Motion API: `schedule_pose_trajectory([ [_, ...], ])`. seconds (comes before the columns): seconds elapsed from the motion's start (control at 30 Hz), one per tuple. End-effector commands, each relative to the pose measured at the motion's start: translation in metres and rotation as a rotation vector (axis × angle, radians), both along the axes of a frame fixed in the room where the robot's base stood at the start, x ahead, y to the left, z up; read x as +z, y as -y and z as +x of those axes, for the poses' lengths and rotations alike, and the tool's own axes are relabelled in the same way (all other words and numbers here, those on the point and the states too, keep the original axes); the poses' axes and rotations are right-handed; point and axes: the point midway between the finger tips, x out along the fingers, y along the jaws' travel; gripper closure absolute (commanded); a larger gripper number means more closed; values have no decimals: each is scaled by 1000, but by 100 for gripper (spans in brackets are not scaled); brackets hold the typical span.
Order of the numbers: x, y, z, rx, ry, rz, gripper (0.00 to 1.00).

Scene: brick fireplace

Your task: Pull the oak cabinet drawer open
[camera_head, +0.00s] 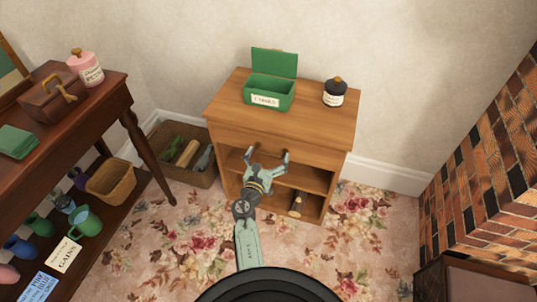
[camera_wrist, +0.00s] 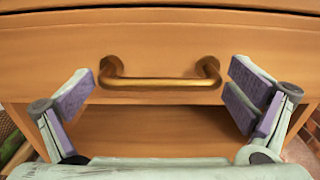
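The oak cabinet (camera_head: 310,115) stands against the wall in the head view, with open shelves under its drawer. The drawer front (camera_wrist: 160,40) fills the top of the wrist view and looks shut. It has a brass bar handle (camera_wrist: 160,83) running level near its lower edge. My gripper (camera_wrist: 160,98) is open, its purple-padded fingers spread to the left and right of the handle, apart from it. In the head view my gripper (camera_head: 267,154) is in front of the cabinet, near the drawer's lower edge, and hides part of the shelves.
A crate (camera_head: 183,152) stands left of the cabinet. A dark wooden table (camera_head: 110,95) is at the left, a brick fireplace (camera_head: 490,170) at the right. Flowered carpet lies in front.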

Motion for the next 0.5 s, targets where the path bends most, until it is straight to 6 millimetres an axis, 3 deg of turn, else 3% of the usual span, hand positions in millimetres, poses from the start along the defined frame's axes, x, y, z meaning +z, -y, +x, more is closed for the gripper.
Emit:
schedule_pose_trajectory([
  [0.5, 1, 1, 0, -2, 0, -2, 38],
])
